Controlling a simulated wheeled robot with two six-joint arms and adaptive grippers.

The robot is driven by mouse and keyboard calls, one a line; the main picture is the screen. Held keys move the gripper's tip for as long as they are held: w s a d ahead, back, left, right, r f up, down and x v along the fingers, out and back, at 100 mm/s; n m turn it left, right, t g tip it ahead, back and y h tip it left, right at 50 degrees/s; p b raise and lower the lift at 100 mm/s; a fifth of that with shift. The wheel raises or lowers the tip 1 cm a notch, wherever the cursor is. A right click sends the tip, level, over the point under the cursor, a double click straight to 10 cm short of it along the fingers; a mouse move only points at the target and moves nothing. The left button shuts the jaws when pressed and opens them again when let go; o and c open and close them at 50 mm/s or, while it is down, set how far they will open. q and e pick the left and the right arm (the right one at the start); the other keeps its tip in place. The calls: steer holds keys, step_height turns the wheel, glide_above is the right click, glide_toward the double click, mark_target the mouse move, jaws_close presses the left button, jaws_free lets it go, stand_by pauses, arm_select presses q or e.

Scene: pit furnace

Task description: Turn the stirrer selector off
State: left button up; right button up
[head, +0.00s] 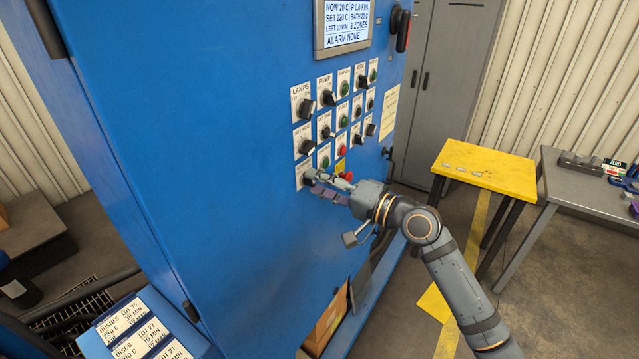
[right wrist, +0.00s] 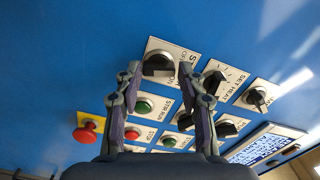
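The stirrer selector (right wrist: 157,66) is a black knob on a white plate with OFF and ON partly legible, near the top middle of the right wrist view. Its name is partly hidden by a finger. In the head view its plate (head: 299,172) shows at the panel's lower left, and the knob is hidden behind my gripper. My right gripper (head: 312,183) is at this plate. In the right wrist view the gripper (right wrist: 161,70) is open, with one finger on each side of the knob. I cannot tell whether they touch it. My left gripper is out of view.
Several other knobs and buttons crowd the blue panel, including the set-heat knob (right wrist: 216,83), a green button (right wrist: 144,105) and a red mushroom button (right wrist: 88,129) on yellow. A display (head: 344,22) sits above. A yellow table (head: 487,167) stands to the right.

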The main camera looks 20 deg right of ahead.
steer(key=shift+w, duration=0.15)
steer(key=shift+c, duration=1.2)
steer(key=c, duration=0.4)
steer(key=shift+f+n+b, duration=0.35)
steer(key=shift+n+b, duration=0.25)
steer(key=shift+b, duration=0.55)
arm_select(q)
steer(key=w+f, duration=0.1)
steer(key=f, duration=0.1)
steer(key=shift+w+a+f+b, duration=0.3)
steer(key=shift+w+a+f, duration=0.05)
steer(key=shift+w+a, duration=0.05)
arm_select(e)
steer(key=shift+r+n, duration=0.35)
steer(key=shift+n, duration=0.25)
steer(key=o, duration=1.2)
steer(key=shift+w+a, duration=0.1)
steer(key=shift+a, duration=0.05)
steer(key=shift+c, duration=0.2)
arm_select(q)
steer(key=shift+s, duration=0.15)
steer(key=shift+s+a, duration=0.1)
